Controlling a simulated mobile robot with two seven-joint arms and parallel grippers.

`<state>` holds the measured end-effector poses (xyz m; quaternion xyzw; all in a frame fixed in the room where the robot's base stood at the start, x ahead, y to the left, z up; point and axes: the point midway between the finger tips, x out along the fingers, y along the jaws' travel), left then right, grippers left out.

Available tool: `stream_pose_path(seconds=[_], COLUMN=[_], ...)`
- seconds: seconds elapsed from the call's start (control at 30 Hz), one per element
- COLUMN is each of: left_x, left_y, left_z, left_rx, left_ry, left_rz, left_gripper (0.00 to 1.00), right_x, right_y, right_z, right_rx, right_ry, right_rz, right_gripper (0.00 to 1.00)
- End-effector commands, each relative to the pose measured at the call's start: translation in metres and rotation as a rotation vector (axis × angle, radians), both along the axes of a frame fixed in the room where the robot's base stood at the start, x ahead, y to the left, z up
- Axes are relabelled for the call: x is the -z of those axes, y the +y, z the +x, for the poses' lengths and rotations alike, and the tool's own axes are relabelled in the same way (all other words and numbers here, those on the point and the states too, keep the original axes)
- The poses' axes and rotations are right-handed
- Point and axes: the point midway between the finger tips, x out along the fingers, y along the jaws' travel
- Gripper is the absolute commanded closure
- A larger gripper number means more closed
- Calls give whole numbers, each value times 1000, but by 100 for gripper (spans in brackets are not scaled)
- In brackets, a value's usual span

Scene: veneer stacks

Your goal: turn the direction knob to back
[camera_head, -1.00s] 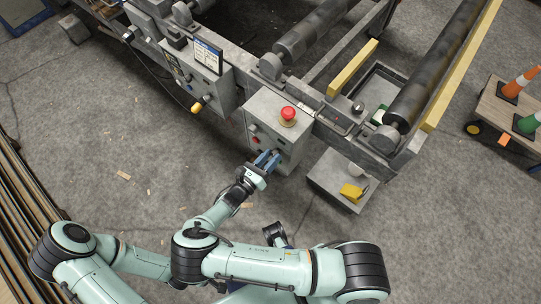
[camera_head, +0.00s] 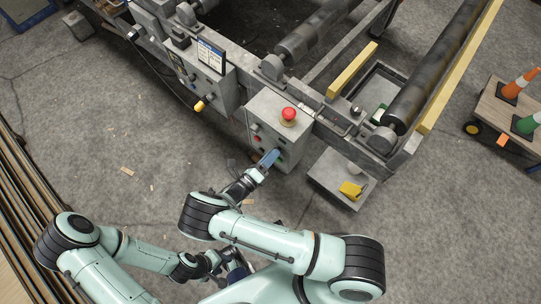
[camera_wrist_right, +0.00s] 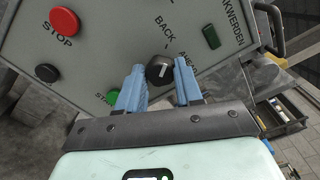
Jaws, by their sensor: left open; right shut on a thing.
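The direction knob (camera_wrist_right: 159,69) is a round black knob with a white mark on a grey control box (camera_head: 262,110). The BACK label is above it in the right wrist view, and the AHEAD label is to its upper right. The white mark runs roughly up and down in that view, its upper end towards the BACK side. My right gripper (camera_wrist_right: 160,70) has its blue fingers on both sides of the knob, shut on it; it also shows at the box's front in the head view (camera_head: 269,158). My left gripper (camera_head: 238,267) is low in the head view, open, partly hidden by my right arm.
A red STOP button (camera_wrist_right: 64,21), a black button (camera_wrist_right: 47,73), a green button (camera_wrist_right: 113,96) and a dark green switch (camera_wrist_right: 211,36) surround the knob. A red mushroom button (camera_head: 289,115) tops the box.

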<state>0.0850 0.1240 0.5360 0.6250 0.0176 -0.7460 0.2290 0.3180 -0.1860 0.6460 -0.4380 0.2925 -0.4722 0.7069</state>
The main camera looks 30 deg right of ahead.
Motion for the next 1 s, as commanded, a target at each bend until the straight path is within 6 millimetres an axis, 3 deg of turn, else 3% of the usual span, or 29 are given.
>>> stream_pose_path(seconds=[0.57,0.6,0.63,1.0], left_x=[0,0,0,0], left_y=[0,0,0,0], left_z=[0,0,0,0], left_rx=[0,0,0,0], left_ry=[1,1,1,1], left_rz=[0,0,0,0], left_gripper=[57,57,57,57], right_x=[0,0,0,0], right_y=[-1,-1,-1,3], right_z=[0,0,0,-1], right_rx=[2,2,2,0], right_ry=[28,28,28,26], right_rz=[-13,-13,-13,-10], right_gripper=[95,52,42,39])
